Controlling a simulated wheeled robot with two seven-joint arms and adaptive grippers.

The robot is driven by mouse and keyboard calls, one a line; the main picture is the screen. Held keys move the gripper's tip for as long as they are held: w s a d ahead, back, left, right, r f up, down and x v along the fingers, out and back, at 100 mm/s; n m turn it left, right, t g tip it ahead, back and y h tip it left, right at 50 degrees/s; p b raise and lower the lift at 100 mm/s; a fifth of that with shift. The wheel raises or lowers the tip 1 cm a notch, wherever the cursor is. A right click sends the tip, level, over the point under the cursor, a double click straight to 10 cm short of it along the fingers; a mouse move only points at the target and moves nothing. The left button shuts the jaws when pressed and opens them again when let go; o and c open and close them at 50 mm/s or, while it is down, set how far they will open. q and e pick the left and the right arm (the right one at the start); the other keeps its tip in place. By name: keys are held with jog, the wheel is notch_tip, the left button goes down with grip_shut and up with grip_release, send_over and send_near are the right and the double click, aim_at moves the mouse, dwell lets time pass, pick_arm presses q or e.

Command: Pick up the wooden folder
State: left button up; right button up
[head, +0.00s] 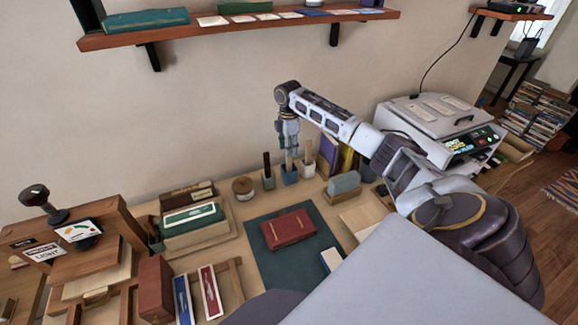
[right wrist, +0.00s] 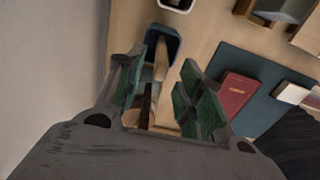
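The wooden folder (head: 289,161) is a thin, light wooden strip standing upright in a small blue holder (head: 290,177) near the wall. My right gripper (head: 289,138) is above it, pointing down. In the right wrist view, the gripper's green-padded fingers (right wrist: 162,85) are apart, with the folder (right wrist: 160,62) between them. A gap shows on both sides, and I see no clear contact. The blue holder (right wrist: 164,36) is beyond the fingertips. The folder's upper end is partly hidden by the gripper in the head view. My left gripper is not in view.
A dark-handled tool in a holder (head: 268,183) stands left, and another wooden tool in a pale holder (head: 308,170) stands close right. A red book (head: 289,229) lies on a dark green mat (head: 265,262) in front. A grey block (head: 344,184) sits to the right.

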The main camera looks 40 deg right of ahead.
send_over(289, 165)
notch_tip(289, 165, down, 4)
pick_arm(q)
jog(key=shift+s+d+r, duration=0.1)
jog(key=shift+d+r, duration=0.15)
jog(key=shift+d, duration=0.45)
pick_arm(e)
jog(key=shift+w+d+f, duration=0.25)
jog(key=shift+f, duration=0.25)
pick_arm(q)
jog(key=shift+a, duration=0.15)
pick_arm(e)
jog(key=shift+c, duration=0.7)
jog(key=c, duration=0.5)
grip_shut()
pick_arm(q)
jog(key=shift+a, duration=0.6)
